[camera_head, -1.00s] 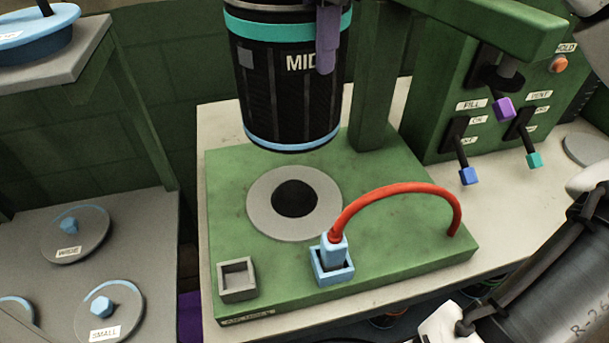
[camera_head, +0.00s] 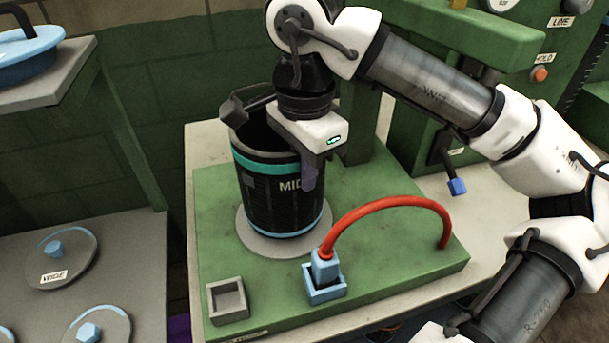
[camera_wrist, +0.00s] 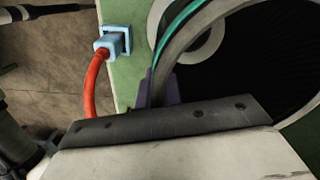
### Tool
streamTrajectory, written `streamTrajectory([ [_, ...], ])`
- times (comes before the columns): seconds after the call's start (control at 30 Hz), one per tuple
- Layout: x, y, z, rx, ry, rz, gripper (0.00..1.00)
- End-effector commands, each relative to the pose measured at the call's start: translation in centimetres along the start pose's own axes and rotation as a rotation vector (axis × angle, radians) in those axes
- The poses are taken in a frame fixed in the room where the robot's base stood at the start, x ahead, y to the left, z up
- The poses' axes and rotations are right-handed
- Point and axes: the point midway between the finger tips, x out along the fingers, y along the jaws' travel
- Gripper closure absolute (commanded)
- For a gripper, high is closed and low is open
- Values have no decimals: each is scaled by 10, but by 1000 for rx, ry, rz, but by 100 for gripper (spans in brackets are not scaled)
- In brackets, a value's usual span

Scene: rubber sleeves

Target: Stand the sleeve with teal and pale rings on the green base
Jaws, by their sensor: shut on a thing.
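The sleeve (camera_head: 268,190) is a black open cylinder marked MID, with a teal ring near its top and a pale blue ring at its bottom. It is upright over the grey disc (camera_head: 285,252) on the green base (camera_head: 395,255). Its lower edge looks set back from the disc's front edge; I cannot tell whether it touches or hangs just above. My gripper (camera_head: 311,172) is shut on the sleeve's wall at the near right rim, with purple fingertips. The wrist view shows the fingertips (camera_wrist: 162,89) at the rim and the dark inside (camera_wrist: 255,75). The disc's hole is hidden in the head view.
A red hose (camera_head: 395,200) arches from a pale blue plug (camera_head: 325,268) at the base's front. An empty grey square socket (camera_head: 228,300) is at the front left. A green post stands behind the sleeve. A lower shelf holds lids, including one marked WIDE (camera_head: 62,262).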

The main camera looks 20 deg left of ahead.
Motion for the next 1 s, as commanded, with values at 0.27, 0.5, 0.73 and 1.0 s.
streamTrajectory([
  [0.27, 19, 0, 0, 0, -1, -3, 100],
  [0.5, 22, 0, 0, 0, 0, -2, 100],
  [0.73, 22, 0, 0, 0, -1, 0, 71],
  [1.0, 20, 0, 0, 0, -1, 0, 71],
])
